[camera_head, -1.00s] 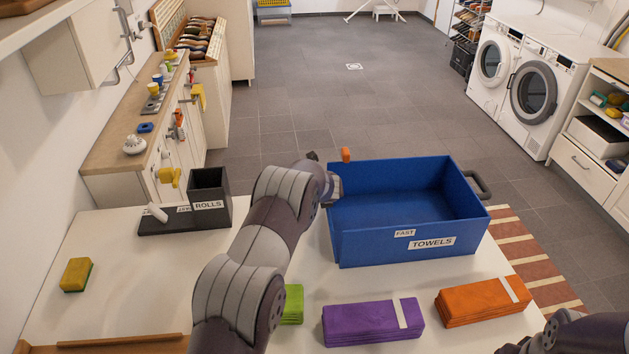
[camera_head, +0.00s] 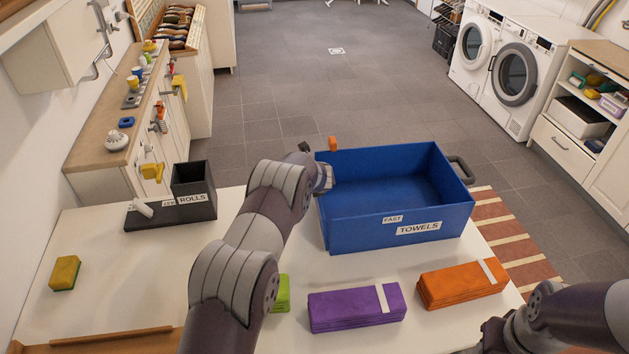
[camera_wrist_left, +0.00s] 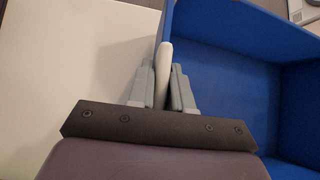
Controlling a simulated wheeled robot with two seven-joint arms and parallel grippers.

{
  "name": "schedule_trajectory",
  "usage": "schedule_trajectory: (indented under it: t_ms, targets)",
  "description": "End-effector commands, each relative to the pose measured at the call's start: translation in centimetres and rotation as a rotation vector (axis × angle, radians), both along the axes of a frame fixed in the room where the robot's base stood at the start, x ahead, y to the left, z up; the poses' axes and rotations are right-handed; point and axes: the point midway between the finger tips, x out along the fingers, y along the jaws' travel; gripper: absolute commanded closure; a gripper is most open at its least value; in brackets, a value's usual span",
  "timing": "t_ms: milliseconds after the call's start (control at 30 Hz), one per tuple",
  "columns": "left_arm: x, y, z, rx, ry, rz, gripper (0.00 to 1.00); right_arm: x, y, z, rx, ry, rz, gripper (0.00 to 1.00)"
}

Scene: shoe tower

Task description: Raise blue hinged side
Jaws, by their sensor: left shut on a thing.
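The blue box (camera_head: 350,236), labelled FAST TOWELS, stands open on the white table; its front, back and right walls are upright.
Green (camera_head: 282,294), purple (camera_head: 350,308) and orange (camera_head: 455,286) folded towels lie in front of the box. A black ROLLS holder (camera_head: 195,192) and a yellow-green sponge (camera_head: 65,273) are on the left. An orange piece (camera_head: 333,143) shows at the box's far left corner.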

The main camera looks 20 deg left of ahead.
Motion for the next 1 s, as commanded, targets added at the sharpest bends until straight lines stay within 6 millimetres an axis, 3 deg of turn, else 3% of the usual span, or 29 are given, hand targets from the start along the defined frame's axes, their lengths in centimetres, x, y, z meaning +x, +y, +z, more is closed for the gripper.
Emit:
schedule_trajectory:
  t_ms: [967, 1000]
  targets:
    - [0.04, -0.11, 0.03, -0.002, -0.002, -0.001, 1.00, 0.00, 0.00, 0.00, 0.000, 0.000, 0.000, 0.57]
    - [0.04, -0.11, 0.03, -0.002, -0.002, -0.001, 0.77, 0.00, 0.00, 0.00, 0.000, 0.000, 0.000, 0.57]
